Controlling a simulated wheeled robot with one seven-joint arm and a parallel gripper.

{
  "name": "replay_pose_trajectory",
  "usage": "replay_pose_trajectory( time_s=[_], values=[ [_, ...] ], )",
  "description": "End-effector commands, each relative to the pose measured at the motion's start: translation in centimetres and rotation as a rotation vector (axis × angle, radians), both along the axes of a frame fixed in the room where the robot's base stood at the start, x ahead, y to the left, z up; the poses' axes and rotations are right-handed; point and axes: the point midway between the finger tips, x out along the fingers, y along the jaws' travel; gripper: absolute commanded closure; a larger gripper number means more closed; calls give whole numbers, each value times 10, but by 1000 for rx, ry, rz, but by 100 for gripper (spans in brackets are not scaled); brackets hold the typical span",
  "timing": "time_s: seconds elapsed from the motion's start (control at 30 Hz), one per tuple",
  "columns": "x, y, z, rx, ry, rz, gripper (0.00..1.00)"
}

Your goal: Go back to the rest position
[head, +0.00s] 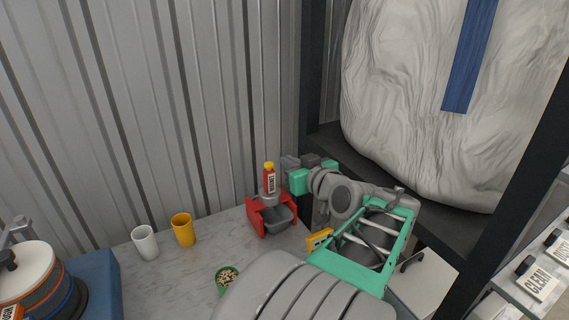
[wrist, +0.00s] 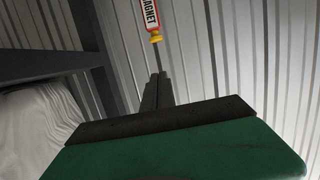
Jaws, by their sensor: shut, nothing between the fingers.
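My gripper (wrist: 158,78) is shut and empty in the wrist view, its two dark fingers side by side. In the head view my gripper (head: 288,162) is at the end of my grey and green arm, near the back wall. Close to its left is a small red bottle (head: 269,180) with a yellow cap and a white label. The bottle also shows upside down at the top of the wrist view (wrist: 150,14), with a visible gap between it and the fingertips.
A white cup (head: 145,243), yellow cup (head: 183,231) and green bowl (head: 227,279) are left.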

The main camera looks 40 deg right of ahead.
Motion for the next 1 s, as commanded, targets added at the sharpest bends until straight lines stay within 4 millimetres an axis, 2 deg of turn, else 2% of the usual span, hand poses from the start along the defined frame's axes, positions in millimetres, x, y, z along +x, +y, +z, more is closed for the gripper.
replay_pose_trajectory(
  time_s=[0.33,0.43,0.47,0.57,0.63,0.7,0.77,0.8,0.9,1.0],
  values=[
    [1,1,1,0,1,2,100],
    [12,17,-8,15,40,34,100],
    [19,28,-14,26,67,53,100],
    [44,84,-44,70,208,143,100],
    [53,132,-70,103,339,205,100],
    [50,178,-93,127,471,251,100],
    [41,214,-110,140,581,279,100],
    [32,236,-120,145,651,291,100],
    [0,283,-141,149,816,304,100],
    [-32,312,-153,145,941,293,100]
  ],
)
